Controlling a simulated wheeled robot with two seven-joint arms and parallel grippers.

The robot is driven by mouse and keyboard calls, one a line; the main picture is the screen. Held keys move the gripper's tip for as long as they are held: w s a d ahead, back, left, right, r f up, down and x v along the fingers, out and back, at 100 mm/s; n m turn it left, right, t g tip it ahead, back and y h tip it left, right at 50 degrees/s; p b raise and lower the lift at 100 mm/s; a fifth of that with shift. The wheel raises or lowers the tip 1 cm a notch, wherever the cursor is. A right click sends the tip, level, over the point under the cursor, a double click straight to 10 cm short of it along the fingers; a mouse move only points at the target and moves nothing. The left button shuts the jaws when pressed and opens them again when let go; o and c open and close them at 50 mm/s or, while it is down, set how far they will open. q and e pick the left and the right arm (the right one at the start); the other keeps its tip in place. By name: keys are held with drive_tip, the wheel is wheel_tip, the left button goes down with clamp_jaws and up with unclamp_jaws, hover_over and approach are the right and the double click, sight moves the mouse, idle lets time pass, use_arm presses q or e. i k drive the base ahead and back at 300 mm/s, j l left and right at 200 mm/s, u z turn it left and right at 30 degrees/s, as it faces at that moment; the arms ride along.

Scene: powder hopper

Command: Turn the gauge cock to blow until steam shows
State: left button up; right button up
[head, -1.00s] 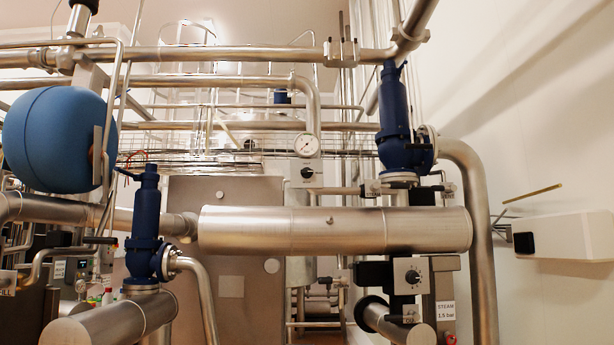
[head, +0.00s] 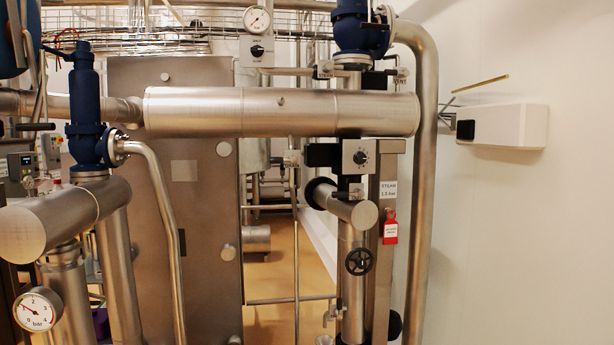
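A round white dial gauge (head: 258,19) stands at the top centre of the head view, on a pipe above the big horizontal steel cylinder. Just below it is a steel plate with a small black knob (head: 257,51), which looks like the gauge cock; its marking is too small to read. No steam shows. Neither of my grippers is in view.
The steel cylinder (head: 280,112) crosses below the gauge. A knob box (head: 361,157), black handwheel (head: 359,261) and red tag (head: 390,226) are at right centre. A bar gauge (head: 38,310) is at lower left. A white box (head: 497,125) juts from the right wall. Open floor shows beyond the pipes.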

sight(256, 51)
drive_tip(key=u, duration=0.4)
drive_tip(key=i+l+u, duration=0.2)
drive_tip(key=u, duration=0.2)
drive_tip(key=i+l+u, duration=0.2)
drive_tip(key=l+u, duration=0.2)
drive_tip(key=i+l+u, duration=0.15)
drive_tip(key=u, duration=0.25)
drive_tip(key=i+l+u, duration=0.1)
drive_tip(key=l, duration=0.7)
drive_tip(key=i+l+u, duration=0.1)
drive_tip(key=l, duration=0.7)
drive_tip(key=i+l+u, duration=0.1)
drive_tip(key=l, duration=0.7)
drive_tip(key=i+l+u, duration=0.1)
drive_tip(key=l, duration=0.7)
drive_tip(key=i, duration=0.1)
